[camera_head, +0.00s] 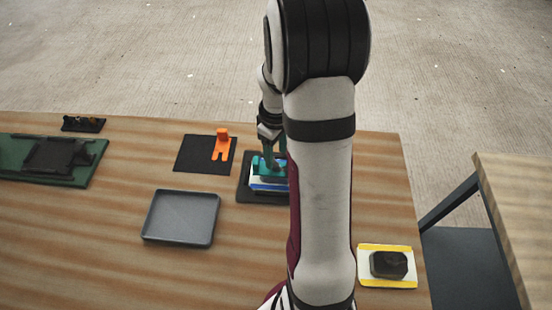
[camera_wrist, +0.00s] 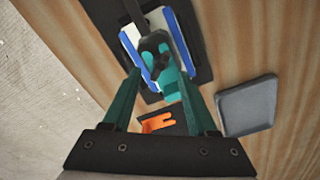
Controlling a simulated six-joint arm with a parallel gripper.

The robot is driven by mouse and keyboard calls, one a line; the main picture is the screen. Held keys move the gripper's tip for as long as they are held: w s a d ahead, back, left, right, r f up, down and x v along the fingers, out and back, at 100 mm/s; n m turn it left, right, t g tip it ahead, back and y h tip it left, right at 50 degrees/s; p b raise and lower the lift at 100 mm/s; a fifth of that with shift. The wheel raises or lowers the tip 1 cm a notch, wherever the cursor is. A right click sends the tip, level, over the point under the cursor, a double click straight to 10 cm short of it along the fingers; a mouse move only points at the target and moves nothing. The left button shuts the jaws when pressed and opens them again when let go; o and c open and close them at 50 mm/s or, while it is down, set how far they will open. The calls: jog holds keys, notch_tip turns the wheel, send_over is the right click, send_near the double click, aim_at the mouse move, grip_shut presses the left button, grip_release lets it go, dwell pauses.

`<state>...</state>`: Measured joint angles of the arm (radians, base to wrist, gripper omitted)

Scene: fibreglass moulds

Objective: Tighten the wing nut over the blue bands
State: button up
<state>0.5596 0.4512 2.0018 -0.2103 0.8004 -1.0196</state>
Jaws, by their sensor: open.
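A white mould with blue bands (camera_wrist: 182,42) lies on a dark base plate (camera_wrist: 203,66). In the head view its blue-and-white edge (camera_head: 266,187) shows, partly hidden by my arm. A teal piece (camera_wrist: 172,75) lies across the middle of the mould. A dark part (camera_wrist: 154,42) on the teal piece looks like the wing nut; its wings are too small to make out clearly. My gripper (camera_wrist: 158,64) is open, its two teal fingers apart with the teal piece between them in the wrist view. Contact cannot be told.
A grey tray (camera_head: 152,234) stands left of my arm. An orange forked piece (camera_head: 221,148) lies on a black mat (camera_head: 192,154). A green board (camera_head: 85,170) with dark parts is at far left. A yellow-edged plate (camera_head: 388,281) bears a black block (camera_head: 388,264).

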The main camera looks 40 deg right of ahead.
aim_at(276, 164)
jog(key=shift+f, duration=1.85)
grip_shut()
